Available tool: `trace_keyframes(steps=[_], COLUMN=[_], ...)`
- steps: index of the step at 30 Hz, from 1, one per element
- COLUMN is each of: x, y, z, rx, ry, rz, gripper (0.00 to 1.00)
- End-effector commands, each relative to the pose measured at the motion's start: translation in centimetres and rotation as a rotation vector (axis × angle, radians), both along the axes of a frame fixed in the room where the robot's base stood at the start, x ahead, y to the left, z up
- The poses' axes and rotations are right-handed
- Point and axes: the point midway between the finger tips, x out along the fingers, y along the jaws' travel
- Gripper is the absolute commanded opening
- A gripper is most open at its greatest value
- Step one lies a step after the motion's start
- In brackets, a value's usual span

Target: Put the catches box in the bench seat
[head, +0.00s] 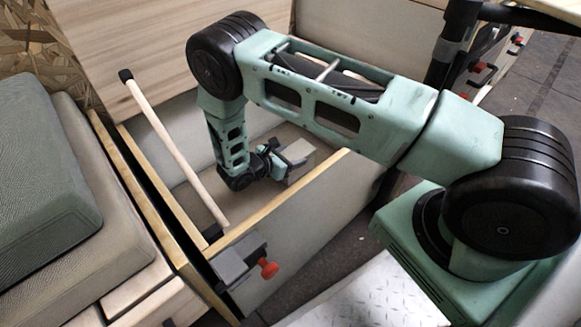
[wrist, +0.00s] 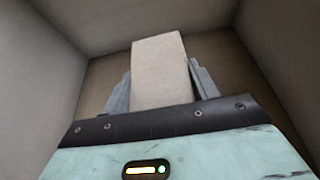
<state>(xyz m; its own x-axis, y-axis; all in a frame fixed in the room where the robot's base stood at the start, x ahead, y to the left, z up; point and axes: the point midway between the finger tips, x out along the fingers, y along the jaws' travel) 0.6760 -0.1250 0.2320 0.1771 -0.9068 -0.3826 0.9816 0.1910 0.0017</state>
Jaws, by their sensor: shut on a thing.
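The catches box (wrist: 160,72) is a plain beige block in the wrist view, upright in the picture between the two grey fingers of my gripper (wrist: 160,90). The fingers are shut on its sides. The bench seat (head: 312,177) is an open, pale-walled bin with light wood edges, in the middle of the head view. My arm reaches over its edge, and my gripper (head: 297,160) is down inside it. In the wrist view, bin walls (wrist: 40,60) surround the box. I cannot tell whether the box touches the floor.
A pale rod (head: 175,150) with black ends slants across the left side of the bin. A grey latch with a red knob (head: 267,268) sits on the bin's front. Grey-green cushions (head: 40,175) lie at left. Wood panelling (head: 150,50) stands behind.

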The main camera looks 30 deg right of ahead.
Motion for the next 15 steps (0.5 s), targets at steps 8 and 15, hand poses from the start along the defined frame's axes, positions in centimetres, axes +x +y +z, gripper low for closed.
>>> trace_keyframes(steps=[8, 15], x=[0.0, -0.1], y=[0.0, 0.0], z=[-3.3, -3.3], rx=[0.0, 0.003], ry=[0.0, 0.002], rz=[0.0, 0.001], gripper=[0.27, 0.81])
